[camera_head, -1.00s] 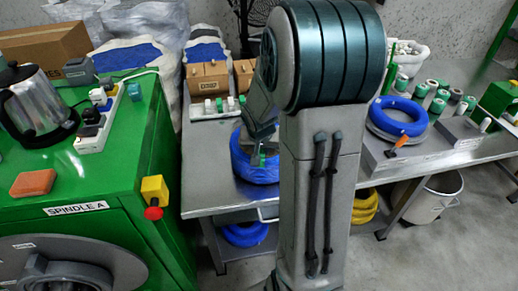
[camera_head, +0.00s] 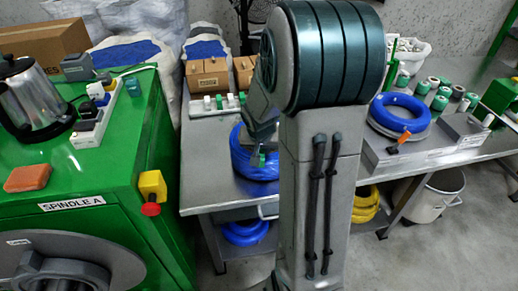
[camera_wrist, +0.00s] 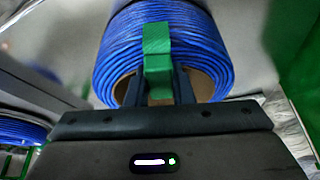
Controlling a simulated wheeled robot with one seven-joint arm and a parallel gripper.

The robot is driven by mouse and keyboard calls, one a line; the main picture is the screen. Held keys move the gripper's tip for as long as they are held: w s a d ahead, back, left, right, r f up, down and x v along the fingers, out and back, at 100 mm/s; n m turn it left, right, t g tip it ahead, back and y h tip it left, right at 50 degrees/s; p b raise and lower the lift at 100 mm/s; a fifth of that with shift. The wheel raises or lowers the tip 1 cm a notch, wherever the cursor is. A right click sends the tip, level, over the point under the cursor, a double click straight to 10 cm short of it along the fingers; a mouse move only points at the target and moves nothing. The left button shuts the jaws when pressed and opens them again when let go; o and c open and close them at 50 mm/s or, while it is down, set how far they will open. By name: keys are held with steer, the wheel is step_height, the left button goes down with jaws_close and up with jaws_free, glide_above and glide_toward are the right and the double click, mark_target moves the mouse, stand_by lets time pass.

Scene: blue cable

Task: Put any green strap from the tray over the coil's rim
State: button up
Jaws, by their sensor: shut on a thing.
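A blue cable coil (camera_head: 243,158) lies on the grey bench, partly hidden behind my arm in the head view. In the wrist view the coil (camera_wrist: 118,58) fills the upper middle, with a brown core showing below its windings. My gripper (camera_wrist: 158,90) is shut on a green strap (camera_wrist: 157,48). The strap overlaps the coil's near rim in the picture; I cannot tell whether it hooks around the rim or only lies against it. A pale tray (camera_head: 197,114) with green and white pieces stands behind the coil.
A green machine (camera_head: 120,190) with a kettle (camera_head: 33,98) stands at left. Another blue coil (camera_head: 398,112) sits on a grey fixture at right, near several green and white spools. Two cardboard boxes (camera_head: 208,76) stand behind the tray. Blue and yellow coils lie below the bench.

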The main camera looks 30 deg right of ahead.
steer(key=shift+f, duration=0.25)
steer(key=shift+r, duration=0.1)
stand_by(0.3)
steer(key=shift+r, duration=0.5)
steer(key=shift+r, duration=0.2)
stand_by(0.3)
steer(key=shift+r+p, duration=0.35)
steer(key=shift+p, duration=0.1)
steer(key=shift+f, duration=0.1)
steer(key=shift+f+b, duration=0.75)
steer(key=shift+b, duration=0.15)
steer(key=shift+f+b, duration=0.3)
steer(key=shift+b, duration=0.1)
